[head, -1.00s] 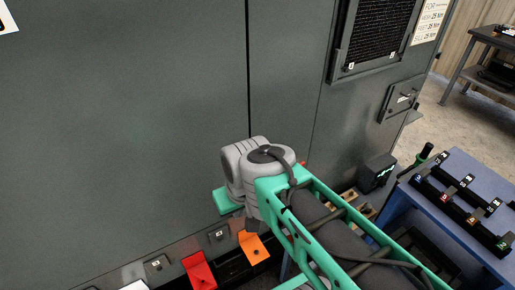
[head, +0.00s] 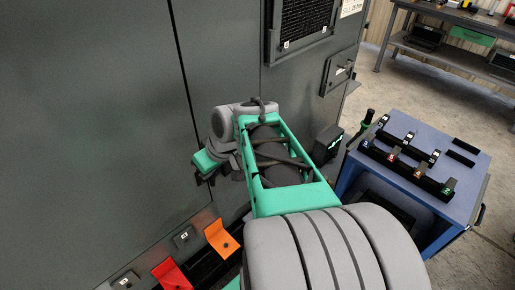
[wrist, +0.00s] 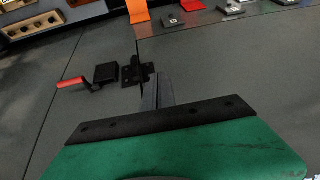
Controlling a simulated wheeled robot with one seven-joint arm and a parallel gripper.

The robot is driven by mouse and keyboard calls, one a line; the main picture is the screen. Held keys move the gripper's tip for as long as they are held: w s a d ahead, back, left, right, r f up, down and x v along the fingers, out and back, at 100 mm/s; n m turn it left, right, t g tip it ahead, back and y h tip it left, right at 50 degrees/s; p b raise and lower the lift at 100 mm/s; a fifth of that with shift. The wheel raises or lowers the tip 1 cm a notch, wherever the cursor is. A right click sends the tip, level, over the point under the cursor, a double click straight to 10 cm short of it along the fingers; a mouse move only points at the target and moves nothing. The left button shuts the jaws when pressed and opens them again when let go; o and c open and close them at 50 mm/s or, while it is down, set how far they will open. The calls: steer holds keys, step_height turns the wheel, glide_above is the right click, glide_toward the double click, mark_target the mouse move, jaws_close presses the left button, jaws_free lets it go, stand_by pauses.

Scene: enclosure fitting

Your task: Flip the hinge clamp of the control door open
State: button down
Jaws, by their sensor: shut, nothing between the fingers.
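In the wrist view a small clamp with a red handle (wrist: 72,84) and a black block (wrist: 106,73) sits on the grey cabinet face. A black hinge-like fitting (wrist: 137,73) is just right of the block, at the door seam. My gripper (wrist: 157,82) is shut and empty, its grey fingertips close to the right side of this fitting; I cannot tell whether they touch. In the head view my gripper (head: 204,180) is beside the cabinet, and my arm hides the clamp. The grey door (head: 90,130) looks closed.
An orange bracket (head: 222,238) and a red bracket (head: 171,274) stick out low at the cabinet's foot. A blue cart (head: 462,190) with black racks stands at right. Open floor lies beyond.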

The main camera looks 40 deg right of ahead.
steer(key=s+d+t, duration=0.3)
steer(key=d, duration=0.8)
steer(key=s+d+r+t+h, duration=0.1)
steer(key=s+d+t, duration=0.1)
steer(key=d, duration=0.8)
steer(key=shift+s+d+r+t, duration=0.25)
steer(key=shift+s+d+t, duration=0.15)
steer(key=shift+t, duration=0.2)
steer(key=s+f+p+x, duration=0.1)
steer(key=f+x, duration=0.1)
steer(key=x, duration=1.1)
steer(key=shift+s+f, duration=0.15)
steer(key=shift+s, duration=0.2)
steer(key=shift+d+f+m, duration=0.1)
steer(key=shift+f+m, duration=0.05)
steer(key=shift+m, duration=0.15)
